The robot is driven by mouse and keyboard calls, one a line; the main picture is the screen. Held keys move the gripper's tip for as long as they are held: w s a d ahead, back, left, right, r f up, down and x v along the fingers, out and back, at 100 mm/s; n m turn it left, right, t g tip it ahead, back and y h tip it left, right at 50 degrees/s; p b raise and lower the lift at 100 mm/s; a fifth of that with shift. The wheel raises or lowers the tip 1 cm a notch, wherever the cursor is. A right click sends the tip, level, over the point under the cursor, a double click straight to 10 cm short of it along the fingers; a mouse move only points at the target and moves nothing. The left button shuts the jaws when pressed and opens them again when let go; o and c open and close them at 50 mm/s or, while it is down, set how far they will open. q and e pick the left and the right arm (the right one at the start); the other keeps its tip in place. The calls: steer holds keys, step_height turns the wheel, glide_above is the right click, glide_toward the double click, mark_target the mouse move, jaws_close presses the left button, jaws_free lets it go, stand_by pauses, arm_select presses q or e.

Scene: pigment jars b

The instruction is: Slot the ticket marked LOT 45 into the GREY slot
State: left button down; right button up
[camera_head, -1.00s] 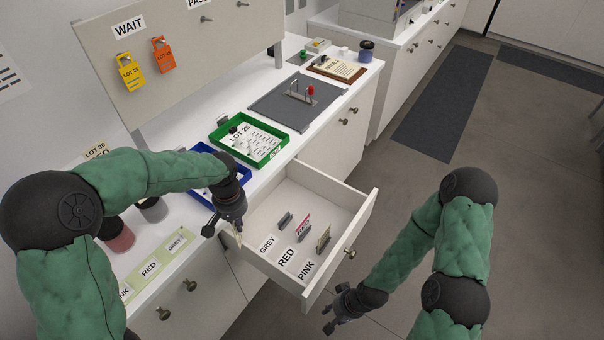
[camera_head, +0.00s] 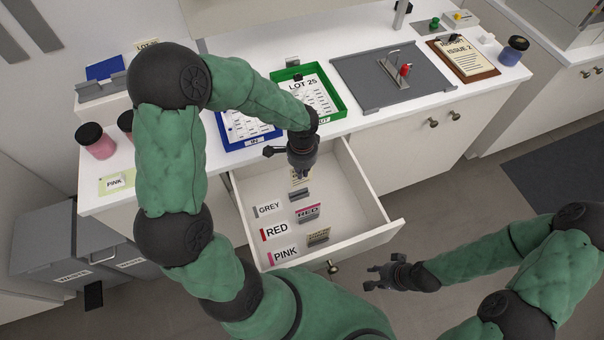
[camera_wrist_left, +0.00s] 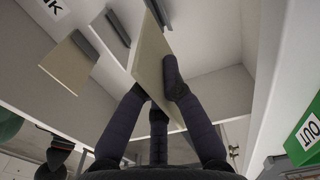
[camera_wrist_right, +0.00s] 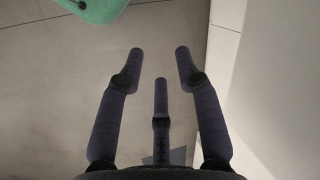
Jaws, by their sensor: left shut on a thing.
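My left gripper (camera_head: 302,168) is shut on a beige ticket (camera_head: 300,178), which also shows between the fingers in the left wrist view (camera_wrist_left: 153,68). The ticket's writing is not legible. It hangs over the open drawer (camera_head: 352,190), close to the grey slot (camera_head: 299,194) beside the GREY label (camera_head: 268,209); whether it touches the slot cannot be told. My right gripper (camera_head: 378,277) is open and empty, outside the drawer's front; its spread fingers show in the right wrist view (camera_wrist_right: 158,75).
A beige card (camera_head: 318,236) stands in the slot beside the PINK label (camera_head: 284,253). Blue tray (camera_head: 250,142) and green tray (camera_head: 341,106) sit on the counter behind. The drawer's right part is clear.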

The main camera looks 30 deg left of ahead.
arm_select(q)
steer(key=shift+s+a+f+m, duration=0.25)
steer(key=shift+s+f+m, duration=0.1)
steer(key=shift+s+m, duration=0.05)
steer(key=shift+f+b, duration=1.7)
steer(key=shift+f, duration=0.4)
steer(key=shift+f+b, duration=1.7)
steer(key=shift+f, duration=0.4)
steer(key=c, duration=1.3)
jaws_free()
